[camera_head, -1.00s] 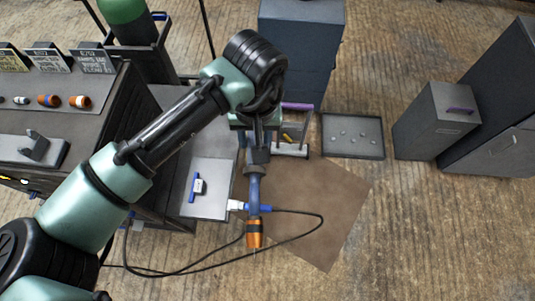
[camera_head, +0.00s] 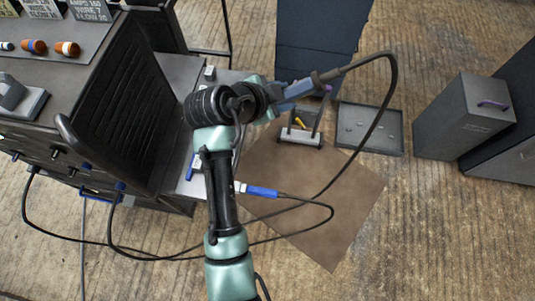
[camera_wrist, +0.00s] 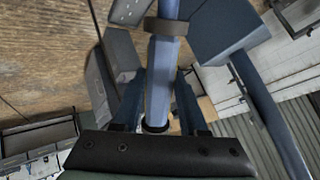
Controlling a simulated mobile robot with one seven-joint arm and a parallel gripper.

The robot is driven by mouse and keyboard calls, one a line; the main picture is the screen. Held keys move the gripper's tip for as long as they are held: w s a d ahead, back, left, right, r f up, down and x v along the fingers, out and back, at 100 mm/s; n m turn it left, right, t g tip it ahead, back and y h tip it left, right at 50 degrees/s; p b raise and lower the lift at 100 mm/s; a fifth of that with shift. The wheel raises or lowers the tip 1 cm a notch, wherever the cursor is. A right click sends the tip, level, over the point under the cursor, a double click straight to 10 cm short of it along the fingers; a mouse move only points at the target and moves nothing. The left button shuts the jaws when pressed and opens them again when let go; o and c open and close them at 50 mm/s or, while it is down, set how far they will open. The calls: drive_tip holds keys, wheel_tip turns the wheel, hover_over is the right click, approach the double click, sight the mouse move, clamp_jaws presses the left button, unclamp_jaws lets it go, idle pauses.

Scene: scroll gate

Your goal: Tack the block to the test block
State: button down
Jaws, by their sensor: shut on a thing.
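My gripper (camera_head: 272,92) is shut on the blue torch (camera_head: 298,88), with its black cable (camera_head: 392,90) leaving to the right. In the wrist view the blue torch body (camera_wrist: 162,75) lies between the two dark fingers (camera_wrist: 158,108). The torch's orange nozzle is not visible. The torch is above and beside a small grey stand (camera_head: 300,138) with a yellow piece (camera_head: 300,122) in it. I cannot tell which pieces are the block and the test block; my arm hides part of the grey bench top (camera_head: 185,75).
A blue-handled clamp (camera_head: 262,192) with a cable is at the bench edge. A flat grey tray (camera_head: 370,145) and a brown mat (camera_head: 335,205) lie on the floor. A dark cabinet (camera_head: 318,35) stands behind; a grey box (camera_head: 460,120) stands right. Cables cross the mat.

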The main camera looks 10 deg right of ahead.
drive_tip(key=s+a+f+h+b, duration=0.1)
drive_tip(key=s+a+f+b, duration=0.1)
drive_tip(key=f, duration=0.7)
drive_tip(key=s+a+f+m+t+h+b, duration=0.1)
drive_tip(key=a+f+b, duration=0.4)
drive_tip(key=f, duration=0.5)
drive_tip(key=shift+s+a+f, duration=0.15)
drive_tip(key=shift+s+a, duration=0.5)
drive_tip(key=shift+a, duration=0.35)
drive_tip(key=c, duration=1.1)
unclamp_jaws()
clamp_jaws()
drive_tip(key=shift+a+b, duration=0.55)
drive_tip(key=shift+b, duration=0.15)
drive_tip(key=shift+w+a+f+b, duration=0.15)
drive_tip(key=shift+a+f+b, duration=0.35)
drive_tip(key=shift+b, duration=1.05)
drive_tip(key=shift+d, duration=0.1)
